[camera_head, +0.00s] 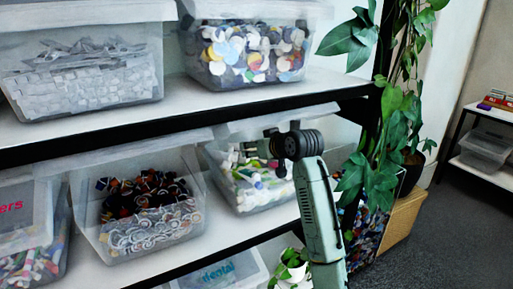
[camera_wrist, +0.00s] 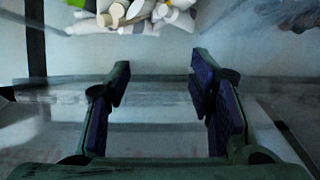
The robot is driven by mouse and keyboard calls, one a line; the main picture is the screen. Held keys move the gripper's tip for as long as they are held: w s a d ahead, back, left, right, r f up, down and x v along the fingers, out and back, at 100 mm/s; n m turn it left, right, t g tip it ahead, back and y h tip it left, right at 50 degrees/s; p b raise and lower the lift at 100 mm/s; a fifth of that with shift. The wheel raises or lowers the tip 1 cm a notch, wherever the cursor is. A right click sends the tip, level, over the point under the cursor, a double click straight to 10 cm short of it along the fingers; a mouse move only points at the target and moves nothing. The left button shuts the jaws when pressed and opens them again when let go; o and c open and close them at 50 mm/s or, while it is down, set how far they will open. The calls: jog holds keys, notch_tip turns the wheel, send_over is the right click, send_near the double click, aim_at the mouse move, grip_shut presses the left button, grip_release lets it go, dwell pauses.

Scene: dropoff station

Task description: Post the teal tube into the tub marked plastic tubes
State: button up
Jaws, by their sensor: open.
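My gripper (camera_head: 256,150) is at the mouth of a clear tub (camera_head: 213,160) on the lower shelf, under its raised lid. The tub holds white, green and yellow tubes (camera_head: 255,187); no label on it can be read. In the wrist view my gripper (camera_wrist: 160,75) is open, with nothing between its dark blue pads. White tubes (camera_wrist: 140,14) lie beyond the fingertips at the top of that view. I cannot pick out a teal tube in either view.
A tub of dark caps and rings (camera_head: 150,215) stands to the left on the same shelf. The upper shelf (camera_head: 180,105) runs close above, with tubs of white pieces (camera_head: 85,75) and round lids (camera_head: 245,52). A leafy plant (camera_head: 385,150) hangs at right.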

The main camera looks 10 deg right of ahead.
jog(key=shift+s, duration=0.1)
jog(key=v, duration=1.2)
jog(key=shift+f, duration=0.1)
